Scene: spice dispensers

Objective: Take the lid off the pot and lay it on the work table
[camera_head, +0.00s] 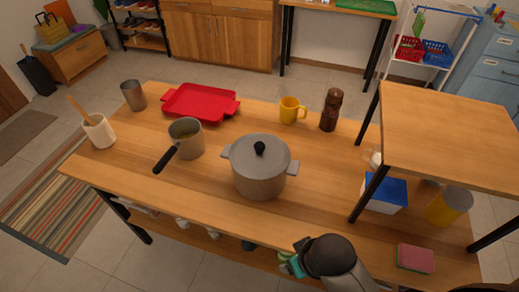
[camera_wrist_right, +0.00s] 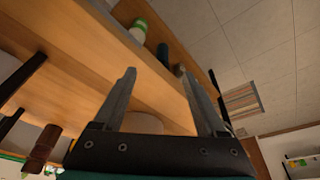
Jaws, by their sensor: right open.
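The grey pot (camera_head: 258,182) stands upright near the middle of the work table (camera_head: 210,205). Its grey lid (camera_head: 277,156) with a black knob (camera_head: 259,148) sits on top of it. My right gripper (camera_head: 289,262) is at the near edge of the table, in front of and below the pot, apart from it. In the right wrist view its two fingers (camera_wrist_right: 156,72) are spread with nothing between them. A pale rounded shape behind the gripper base there is mostly hidden; I cannot tell what it is. My left gripper is out of view.
A saucepan (camera_head: 188,142) and a red tray (camera_head: 200,104) stand left of and behind the pot. A yellow mug (camera_head: 292,110) and a brown mill (camera_head: 330,110) stand behind it. A raised shelf (camera_head: 450,130) covers the right end. The table's front left is clear.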

